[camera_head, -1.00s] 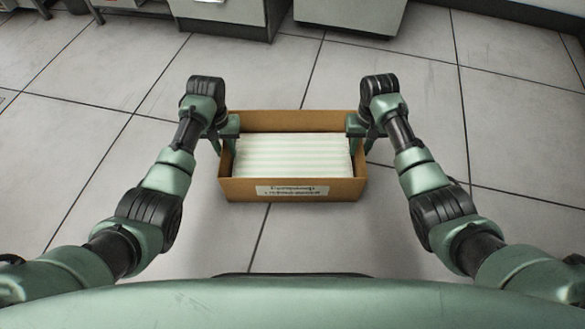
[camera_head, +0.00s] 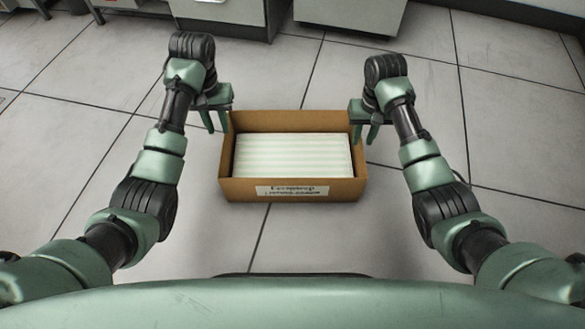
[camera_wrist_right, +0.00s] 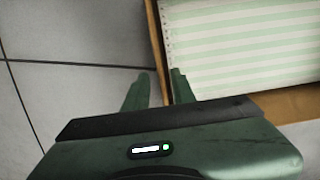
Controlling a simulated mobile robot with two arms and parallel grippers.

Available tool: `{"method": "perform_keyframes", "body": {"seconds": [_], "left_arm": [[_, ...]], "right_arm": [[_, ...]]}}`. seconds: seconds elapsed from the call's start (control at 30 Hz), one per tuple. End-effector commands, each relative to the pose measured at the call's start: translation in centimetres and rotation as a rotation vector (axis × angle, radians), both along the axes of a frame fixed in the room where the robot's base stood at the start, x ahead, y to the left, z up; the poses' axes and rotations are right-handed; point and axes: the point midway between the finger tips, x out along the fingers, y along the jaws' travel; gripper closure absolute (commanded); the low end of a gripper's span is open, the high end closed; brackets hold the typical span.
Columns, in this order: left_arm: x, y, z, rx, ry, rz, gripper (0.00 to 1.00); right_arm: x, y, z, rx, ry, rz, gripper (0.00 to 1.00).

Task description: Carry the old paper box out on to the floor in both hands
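The old paper box (camera_head: 292,190) is a brown open-topped carton with a printed label on its near side. It is filled with green-and-white striped paper (camera_head: 292,155) and sits flat on the floor. My left gripper (camera_head: 216,124) is open, up at the box's left wall. My right gripper (camera_head: 365,136) is open at the right wall. In the right wrist view the right fingers (camera_wrist_right: 160,85) are apart, one on each side of the box's wall (camera_wrist_right: 153,35) as seen from there, with nothing between them that I can see gripped.
The grey tiled floor (camera_head: 80,140) is clear around the box on all sides. Grey cabinets (camera_head: 230,15) stand along the back, and a light box-like unit (camera_head: 350,14) stands at the back centre. A wall base runs at the back right.

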Motion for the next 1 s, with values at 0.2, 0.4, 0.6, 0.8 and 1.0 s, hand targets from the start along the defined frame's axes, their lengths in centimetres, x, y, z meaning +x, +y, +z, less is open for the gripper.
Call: {"method": "perform_keyframes", "body": {"seconds": [0.2,0.4,0.6,0.8,1.0], "left_arm": [[0.0,0.0,0.0,0.0,0.0,0.0,0.75],[0.0,0.0,-0.1,0.0,0.0,0.0,0.75],[0.0,0.0,-0.1,0.0,0.0,0.0,0.75],[0.0,0.0,-0.1,0.0,0.0,0.0,0.75],[0.0,0.0,0.0,0.0,-0.001,0.0,0.75]], "right_arm": [[0.1,0.0,4.4,0.0,-0.003,0.0,0.75],[0.0,0.0,6.4,0.0,-0.001,0.0,0.75],[0.0,0.0,6.7,0.0,0.001,0.0,0.75],[0.0,0.0,6.7,0.0,0.001,0.0,0.75],[0.0,0.0,6.7,0.0,0.0,0.0,0.75]]}}
